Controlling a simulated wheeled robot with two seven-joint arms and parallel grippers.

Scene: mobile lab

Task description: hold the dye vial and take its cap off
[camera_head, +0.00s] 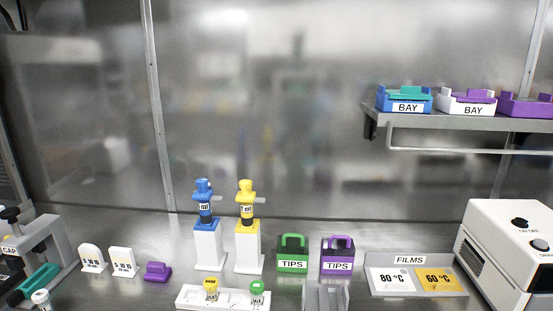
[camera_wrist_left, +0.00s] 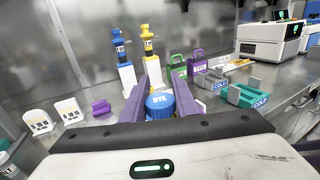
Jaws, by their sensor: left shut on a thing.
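In the left wrist view, my left gripper (camera_wrist_left: 167,82) has two purple fingers on either side of a round blue cap (camera_wrist_left: 159,105) marked DYE. The cap belongs to the dye vial and faces the camera. The gripper is shut on the dye vial, and the cap is on it. The vial's body below the cap is hidden. Neither the dye vial nor my left gripper shows in the head view. My right gripper is not in view.
A white rack (camera_head: 185,297) holds a yellow-capped vial (camera_head: 211,290) and a green-capped vial (camera_head: 257,291). Blue (camera_head: 204,205) and yellow (camera_head: 246,206) dispensers stand behind it. Tip boxes (camera_head: 292,255) and a films tray (camera_head: 377,261) are to the right.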

